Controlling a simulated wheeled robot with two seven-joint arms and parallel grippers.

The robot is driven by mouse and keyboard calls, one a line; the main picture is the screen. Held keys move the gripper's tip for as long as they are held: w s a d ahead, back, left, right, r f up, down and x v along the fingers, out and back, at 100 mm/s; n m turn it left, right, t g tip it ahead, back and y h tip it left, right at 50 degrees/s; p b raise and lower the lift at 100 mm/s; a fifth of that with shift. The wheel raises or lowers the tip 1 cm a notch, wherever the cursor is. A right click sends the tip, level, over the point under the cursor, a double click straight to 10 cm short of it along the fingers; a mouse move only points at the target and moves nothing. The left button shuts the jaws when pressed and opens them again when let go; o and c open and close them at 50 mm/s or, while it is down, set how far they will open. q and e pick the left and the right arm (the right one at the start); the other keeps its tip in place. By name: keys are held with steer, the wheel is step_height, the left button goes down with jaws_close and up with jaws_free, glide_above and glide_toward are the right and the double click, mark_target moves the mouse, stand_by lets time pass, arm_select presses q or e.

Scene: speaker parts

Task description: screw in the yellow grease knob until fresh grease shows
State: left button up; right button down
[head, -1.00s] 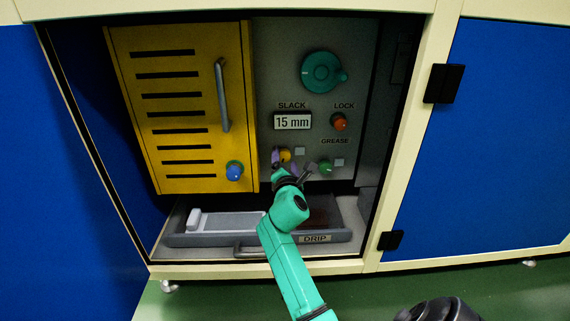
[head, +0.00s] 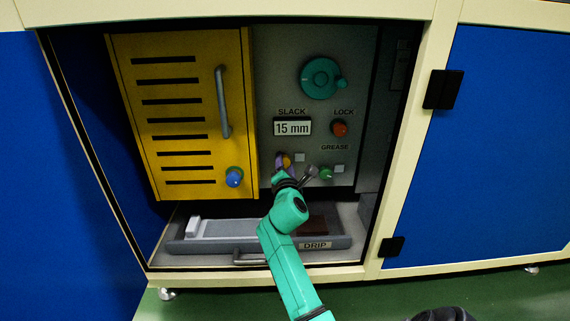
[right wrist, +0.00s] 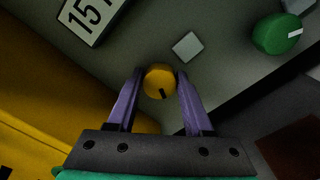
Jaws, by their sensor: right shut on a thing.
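The yellow grease knob (head: 286,160) sits on the grey panel below the slack display, mostly hidden by my gripper in the head view. In the right wrist view the yellow knob (right wrist: 160,82) shows between the fingers, with a dark pointer mark toward its lower edge. My right gripper (right wrist: 159,84) is shut on it, one purple finger on each side; it also shows in the head view (head: 284,163). A pale square window (right wrist: 187,46) beside the knob looks plain light grey. My left gripper is not in view.
A green knob (head: 326,173), a red lock knob (head: 339,129) and a teal dial (head: 320,78) are on the panel. The display (head: 292,128) reads 15 mm. A yellow louvred door (head: 175,120) is left. A drip tray (head: 344,242) lies below.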

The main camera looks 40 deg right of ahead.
steer(key=m, duration=0.3)
steer(key=shift+f+p, duration=0.1)
steer(key=shift+p, duration=0.25)
steer(key=shift+f+m, duration=0.15)
steer(key=shift+m, duration=2.35)
steer(key=shift+c, duration=1.5)
jaws_free()
steer(key=shift+s, duration=0.1)
